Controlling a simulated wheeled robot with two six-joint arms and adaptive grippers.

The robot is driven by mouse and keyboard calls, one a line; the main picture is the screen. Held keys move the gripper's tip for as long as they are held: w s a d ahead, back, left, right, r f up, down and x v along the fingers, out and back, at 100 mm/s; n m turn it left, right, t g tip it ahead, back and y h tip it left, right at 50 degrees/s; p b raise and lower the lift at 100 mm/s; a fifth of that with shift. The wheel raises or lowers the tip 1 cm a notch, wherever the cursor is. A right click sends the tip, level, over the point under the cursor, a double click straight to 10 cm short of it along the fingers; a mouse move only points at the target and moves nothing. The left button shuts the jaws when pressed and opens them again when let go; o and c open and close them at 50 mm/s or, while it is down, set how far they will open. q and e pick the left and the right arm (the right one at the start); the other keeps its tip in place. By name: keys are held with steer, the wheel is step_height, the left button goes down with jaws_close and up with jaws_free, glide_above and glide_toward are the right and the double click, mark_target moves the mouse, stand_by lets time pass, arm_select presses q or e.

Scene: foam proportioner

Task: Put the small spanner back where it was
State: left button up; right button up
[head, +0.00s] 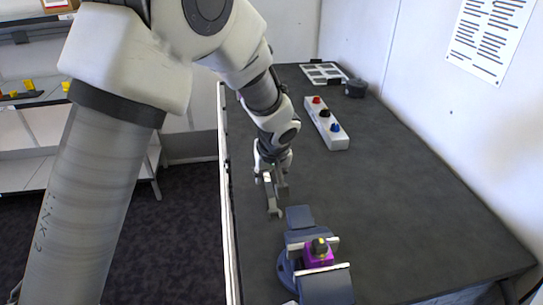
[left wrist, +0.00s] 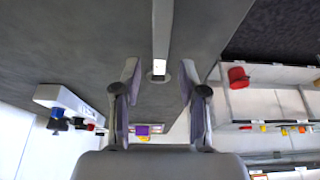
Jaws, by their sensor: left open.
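The grey small spanner (head: 274,205) shows below my left gripper in the head view, its forked end towards the front. It appears as a long grey bar (left wrist: 161,38) in the left wrist view, with its far end near the gap between my fingertips. My left gripper (head: 275,188) is open, with its two fingers (left wrist: 158,82) apart on either side of that end. I cannot tell whether the spanner touches the bench. My right gripper is not in view.
A blue vise (head: 299,238) holding a magenta part (head: 318,254) stands just in front of the gripper. A white button box (head: 326,124), a dark pot (head: 355,88) and a white frame (head: 323,73) lie farther back. The bench (head: 400,205) is clear to the right.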

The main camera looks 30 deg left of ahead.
arm_select(q)
steer(key=v, duration=0.9)
steer(key=shift+d, duration=0.1)
